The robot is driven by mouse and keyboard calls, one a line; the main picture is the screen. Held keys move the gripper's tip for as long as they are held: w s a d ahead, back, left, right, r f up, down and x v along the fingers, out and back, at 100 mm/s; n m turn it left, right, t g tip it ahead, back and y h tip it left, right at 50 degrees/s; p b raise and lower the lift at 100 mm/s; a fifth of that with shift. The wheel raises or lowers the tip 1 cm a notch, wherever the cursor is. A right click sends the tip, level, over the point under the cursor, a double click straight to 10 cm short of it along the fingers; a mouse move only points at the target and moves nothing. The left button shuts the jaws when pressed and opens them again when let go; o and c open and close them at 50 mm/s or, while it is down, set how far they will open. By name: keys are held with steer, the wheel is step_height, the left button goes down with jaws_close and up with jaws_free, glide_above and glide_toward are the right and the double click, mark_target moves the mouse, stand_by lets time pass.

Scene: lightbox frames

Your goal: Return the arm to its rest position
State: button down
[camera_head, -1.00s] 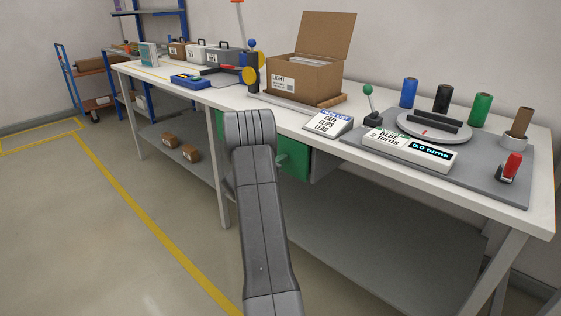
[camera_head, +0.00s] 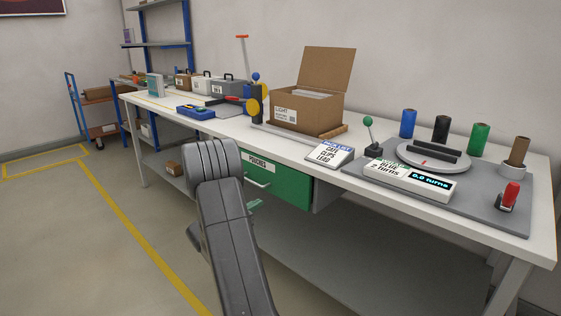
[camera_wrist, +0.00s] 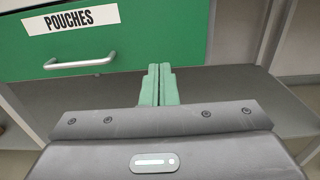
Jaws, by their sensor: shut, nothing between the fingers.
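My arm (camera_head: 228,235) rises from the bottom of the head view and stands in front of the workbench. My gripper shows in the wrist view (camera_wrist: 159,85), with its two green fingers together and nothing between them. In the head view only a small green part of the gripper (camera_head: 255,204) shows past my arm. The fingers are just below the green drawer (camera_wrist: 150,35) labelled POUCHES, to the right of its metal handle (camera_wrist: 80,63). The drawer also shows in the head view (camera_head: 290,187) and looks shut.
The white bench top (camera_head: 240,125) holds an open cardboard box (camera_head: 305,110), a sign (camera_head: 330,155), a turntable (camera_head: 433,153) and several coloured rolls. A grey lower shelf (camera_head: 350,265) runs under the bench. Open floor (camera_head: 80,240) with yellow lines lies to the left.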

mark_target(289, 186)
steer(key=x, duration=1.3)
steer(key=shift+w+d+b, duration=0.25)
steer(key=shift+w+b, duration=0.05)
steer(key=shift+w, duration=0.05)
steer(key=shift+d, duration=0.1)
